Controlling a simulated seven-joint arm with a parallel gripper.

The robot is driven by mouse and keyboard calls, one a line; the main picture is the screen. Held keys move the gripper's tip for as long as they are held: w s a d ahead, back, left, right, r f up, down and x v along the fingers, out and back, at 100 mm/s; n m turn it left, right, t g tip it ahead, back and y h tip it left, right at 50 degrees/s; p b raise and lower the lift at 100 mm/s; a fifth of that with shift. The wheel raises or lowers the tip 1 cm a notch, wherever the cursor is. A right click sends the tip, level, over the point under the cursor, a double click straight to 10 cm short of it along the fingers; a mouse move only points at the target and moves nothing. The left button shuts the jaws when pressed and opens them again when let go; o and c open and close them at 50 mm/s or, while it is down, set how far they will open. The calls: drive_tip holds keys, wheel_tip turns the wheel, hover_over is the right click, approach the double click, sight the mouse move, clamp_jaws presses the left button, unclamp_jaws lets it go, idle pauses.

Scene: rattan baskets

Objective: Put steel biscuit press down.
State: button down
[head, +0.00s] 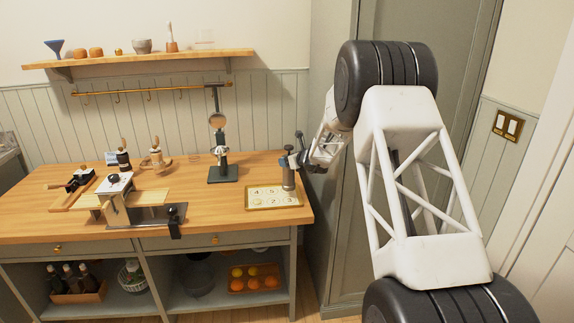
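The steel biscuit press (288,180) is a grey upright cylinder at the right end of the wooden worktop. Its lower end shows over the right part of a framed board with numbers (262,205). I cannot tell whether it rests there or hangs just above. My gripper (291,160) is at the upper part of the press, reaching in from the right. The fingers are small and dark and partly overlap the press, so their grip on it is unclear.
A dark stand with a round lens (222,172) rises left of the press. A slicer-like device (117,190), small bottles and wooden tools fill the worktop's left half. A wall shelf (140,59) and hook rail hang behind. A tall cabinet (335,230) stands right of the worktop.

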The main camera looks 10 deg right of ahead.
drive_tip(key=shift+w+f, duration=0.15)
drive_tip(key=shift+w, duration=2.25)
drive_tip(key=shift+f, duration=1.9)
drive_tip(key=shift+c, duration=1.5)
unclamp_jaws()
drive_tip(key=shift+f, duration=0.1)
drive_tip(key=shift+s+r, duration=0.1)
drive_tip(key=shift+r, duration=0.1)
drive_tip(key=v, duration=1.2)
drive_tip(key=shift+f, duration=0.1)
